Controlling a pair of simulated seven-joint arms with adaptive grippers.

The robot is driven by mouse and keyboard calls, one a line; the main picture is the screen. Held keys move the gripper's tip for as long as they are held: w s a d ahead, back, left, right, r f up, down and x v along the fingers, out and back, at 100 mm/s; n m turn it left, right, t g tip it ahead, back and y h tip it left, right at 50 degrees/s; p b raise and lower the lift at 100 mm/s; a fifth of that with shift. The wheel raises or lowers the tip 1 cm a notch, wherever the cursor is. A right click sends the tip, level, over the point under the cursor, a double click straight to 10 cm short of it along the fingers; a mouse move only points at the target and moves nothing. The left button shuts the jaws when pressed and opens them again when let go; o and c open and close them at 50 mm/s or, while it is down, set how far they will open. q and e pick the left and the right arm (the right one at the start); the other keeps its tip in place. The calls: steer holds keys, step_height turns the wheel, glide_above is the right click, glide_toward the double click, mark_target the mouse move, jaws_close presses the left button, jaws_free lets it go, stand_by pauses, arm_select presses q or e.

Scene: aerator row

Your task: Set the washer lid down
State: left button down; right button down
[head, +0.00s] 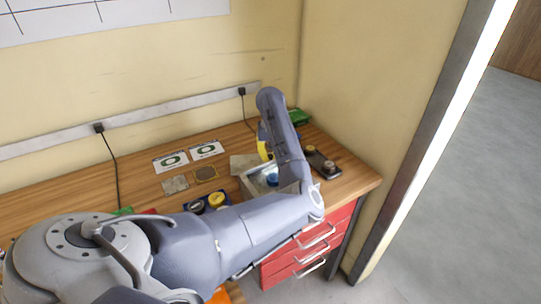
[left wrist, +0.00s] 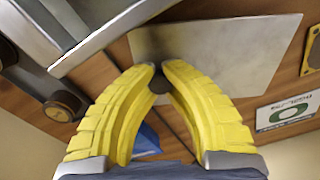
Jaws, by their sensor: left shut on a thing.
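My left gripper (head: 263,143) is over the back right part of the workbench, with yellow fingers. In the left wrist view its fingertips (left wrist: 158,76) are shut on a small dark piece (left wrist: 159,84), which I take to be the washer lid. Only a little of the piece shows between the fingers, so its full shape is hidden. A plain grey plate (left wrist: 230,50) lies on the wood behind the fingertips, and this plate also shows in the head view (head: 241,162). I cannot tell the gap between the piece and the plate. My right gripper is not in view.
A metal-rimmed tray (head: 248,186) holding something blue (head: 272,180) is partly behind my arm. A dark holder with round parts (head: 322,164) stands right. Two ring-marked cards (head: 170,161) (head: 207,150), two small square plates (head: 175,184) (head: 206,174) and a yellow round piece (head: 216,199) lie left.

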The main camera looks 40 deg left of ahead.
arm_select(q)
steer(key=shift+f, duration=0.5)
stand_by(0.7)
steer(key=c, duration=1.5)
jaws_free()
steer(key=shift+o, duration=0.2)
